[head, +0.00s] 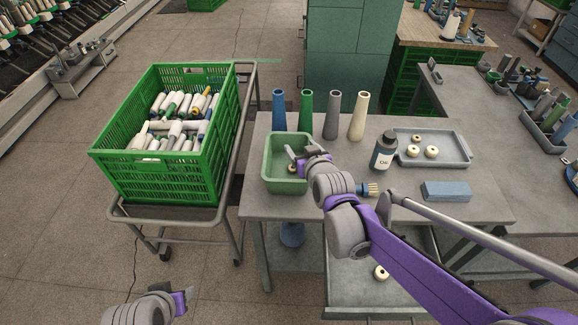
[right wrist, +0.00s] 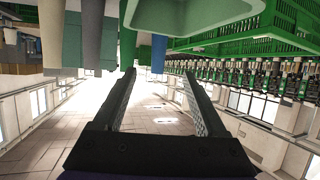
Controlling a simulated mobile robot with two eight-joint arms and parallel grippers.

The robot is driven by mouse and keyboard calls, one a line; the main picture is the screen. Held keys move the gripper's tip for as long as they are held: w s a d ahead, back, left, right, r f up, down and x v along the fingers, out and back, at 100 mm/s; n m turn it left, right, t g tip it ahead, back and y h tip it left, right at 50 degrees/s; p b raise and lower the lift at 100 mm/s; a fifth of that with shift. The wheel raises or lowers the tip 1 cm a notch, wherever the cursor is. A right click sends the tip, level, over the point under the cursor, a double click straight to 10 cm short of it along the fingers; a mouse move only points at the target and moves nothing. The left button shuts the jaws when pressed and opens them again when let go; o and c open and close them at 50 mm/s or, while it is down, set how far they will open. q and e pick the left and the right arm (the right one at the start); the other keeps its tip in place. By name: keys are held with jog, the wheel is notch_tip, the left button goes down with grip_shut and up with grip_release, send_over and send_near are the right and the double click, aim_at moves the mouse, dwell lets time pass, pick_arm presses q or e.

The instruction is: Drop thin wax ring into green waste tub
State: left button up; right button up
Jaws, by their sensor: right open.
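The green waste tub (head: 286,186) stands at the left end of the grey table. My right gripper (head: 294,158) is over the tub with its fingers apart. The right wrist view shows nothing between the open fingers (right wrist: 165,105), and the tub (right wrist: 190,14) shows upside down at the top. A small pale wax ring (head: 292,168) shows inside the tub, partly hidden by my gripper. A grey tray (head: 458,153) at the right holds three more cream rings (head: 431,152). My left gripper (head: 180,301) is low at the bottom left over the floor, away from the table; its fingers are unclear.
Several cones (head: 332,115) stand behind the tub. A dark oil bottle (head: 383,152), a brush (head: 368,189) and a blue block (head: 446,191) are on the table. Another ring (head: 381,272) lies in the open drawer below. A green crate of bobbins (head: 165,180) is at left.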

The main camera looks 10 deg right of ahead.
jog(key=v, duration=0.5)
jog(key=shift+w, duration=0.1)
jog(key=s+f+g, duration=0.4)
jog(key=s+f, duration=0.1)
jog(key=s, duration=0.6)
jog(key=s+f+g, duration=0.4)
jog(key=s+f, duration=0.1)
jog(key=s, duration=0.7)
jog(key=shift+f, duration=0.3)
jog(key=shift+d, duration=0.1)
